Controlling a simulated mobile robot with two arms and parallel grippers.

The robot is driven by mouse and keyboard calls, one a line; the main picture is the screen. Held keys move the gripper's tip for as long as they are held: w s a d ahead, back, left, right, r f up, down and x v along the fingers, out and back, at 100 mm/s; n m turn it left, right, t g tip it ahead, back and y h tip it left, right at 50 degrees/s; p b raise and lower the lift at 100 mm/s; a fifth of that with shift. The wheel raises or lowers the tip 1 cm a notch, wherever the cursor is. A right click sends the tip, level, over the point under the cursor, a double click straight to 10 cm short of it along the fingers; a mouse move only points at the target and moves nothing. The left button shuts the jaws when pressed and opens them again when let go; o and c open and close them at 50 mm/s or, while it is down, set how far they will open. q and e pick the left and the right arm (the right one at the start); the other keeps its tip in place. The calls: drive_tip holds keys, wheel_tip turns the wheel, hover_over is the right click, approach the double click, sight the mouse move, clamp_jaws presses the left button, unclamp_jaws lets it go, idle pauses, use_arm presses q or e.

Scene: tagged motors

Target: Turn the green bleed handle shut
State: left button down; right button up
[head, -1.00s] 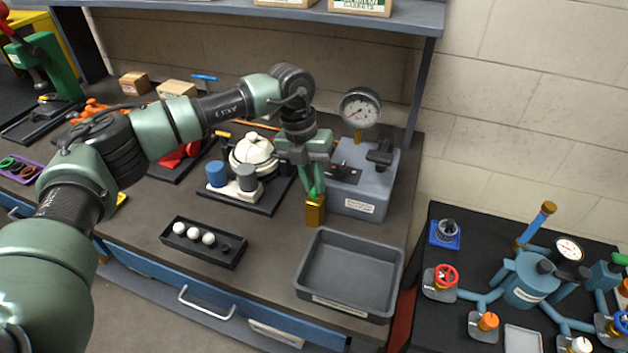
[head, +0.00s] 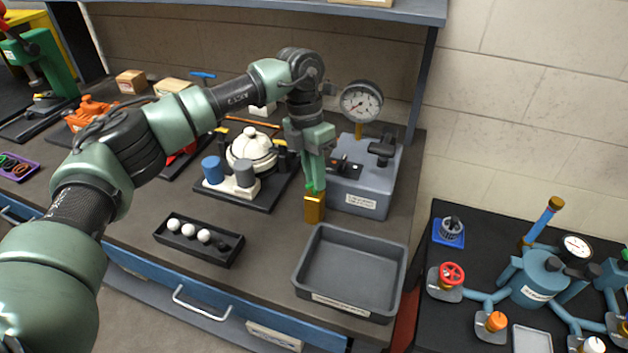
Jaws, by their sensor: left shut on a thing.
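The green bleed handle (head: 311,190) sits on top of a small brass block (head: 315,208) on the bench. Only a little of the handle shows between and below the fingers. My left gripper (head: 314,187) points down from above and is shut on the green handle. The handle's exact angle is hidden by the fingers. The grey pump box (head: 364,190) with a round dial gauge (head: 361,102) stands just behind and to the right of the block. My right gripper is not in view.
An empty grey tray (head: 398,290) lies in front of the brass block. A black holder (head: 237,262) with white balls is to the left. A white domed device (head: 252,146) stands behind it. A second table (head: 450,290) with blue pipework is at right.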

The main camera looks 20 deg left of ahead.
use_arm(q)
drive_tip(key=m+b, duration=0.1)
drive_tip(key=m, duration=0.2)
drive_tip(key=shift+d+f, duration=0.1)
drive_tip(key=shift+d, duration=0.05)
drive_tip(key=m+b, duration=0.1)
drive_tip(key=m, duration=0.2)
drive_tip(key=shift+d+m+g+y, duration=0.1)
drive_tip(key=shift+m+g+y, duration=0.2)
drive_tip(key=shift+g+y, duration=0.1)
drive_tip(key=m+y, duration=0.1)
drive_tip(key=m, duration=0.4)
drive_tip(key=shift+s+d+b, duration=0.1)
drive_tip(key=shift+b, duration=0.3)
drive_tip(key=shift+m, duration=0.3)
drive_tip(key=c, duration=1.5)
unclamp_jaws()
drive_tip(key=r, duration=0.2)
drive_tip(key=w+r, duration=0.1)
drive_tip(key=r, duration=0.2)
drive_tip(key=r+b, duration=0.1)
drive_tip(key=r, duration=0.1)
drive_tip(key=shift+w+r, duration=0.2)
drive_tip(key=shift+r, duration=0.15)
